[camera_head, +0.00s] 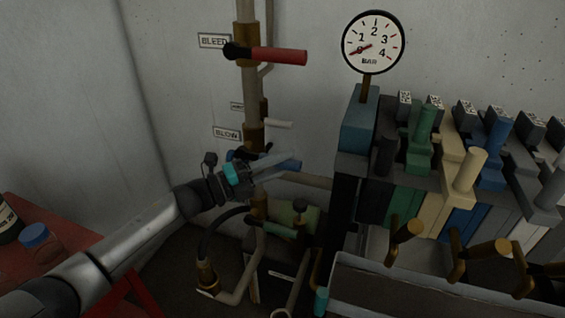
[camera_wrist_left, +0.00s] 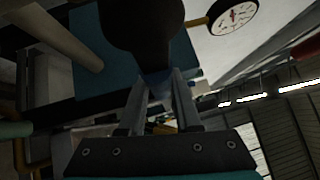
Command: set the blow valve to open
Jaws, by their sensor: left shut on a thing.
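The blow valve sits low on the vertical pipe, just below the BLOW label (camera_head: 227,133). Its blue handle (camera_head: 288,165) sticks out to the right, partly hidden by my gripper. My left gripper (camera_head: 264,163) reaches in from the left and is shut on this handle beside the pipe. In the left wrist view a bluish piece of the handle (camera_wrist_left: 155,84) lies between the two fingers, with a large dark round part above it. My right gripper is not in view.
The red bleed lever (camera_head: 278,56) points right, higher on the pipe. A small white lever (camera_head: 279,124) lies between them. A pressure gauge (camera_head: 373,42) stands above a bank of coloured valve blocks (camera_head: 430,170) at right. A red table (camera_head: 75,243) with a blue-lidded jar is at left.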

